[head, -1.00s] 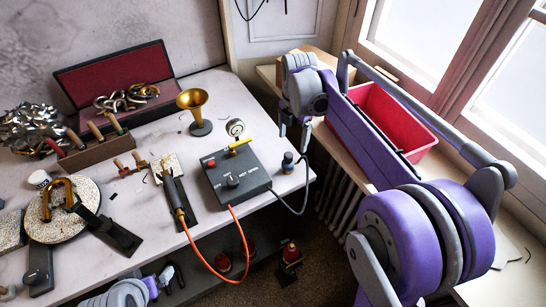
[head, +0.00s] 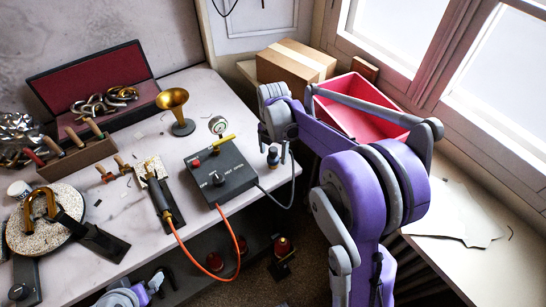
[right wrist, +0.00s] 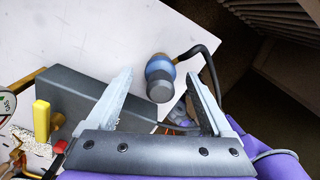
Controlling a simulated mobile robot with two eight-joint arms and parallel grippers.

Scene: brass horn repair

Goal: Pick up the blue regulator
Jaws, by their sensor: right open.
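The blue regulator (head: 273,157) stands on the right edge of the white bench, with a black hose running from it. In the right wrist view it appears as a blue-and-grey cylinder (right wrist: 160,76) with a dark round end. My right gripper (head: 274,145) is open over it. In the right wrist view the two fingers (right wrist: 158,82) are spread on either side of the regulator, with a gap to each. Whether they have come down to its height is hard to tell. My left arm shows at the bottom edge of the head view; its gripper's (head: 157,282) jaw state is unclear.
A grey control box (head: 221,171) with a gauge (head: 217,125) and orange hose sits just left of the regulator. A brass horn (head: 176,108) stands behind it. A red bin (head: 352,97) and cardboard box (head: 294,64) are on the sill side.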

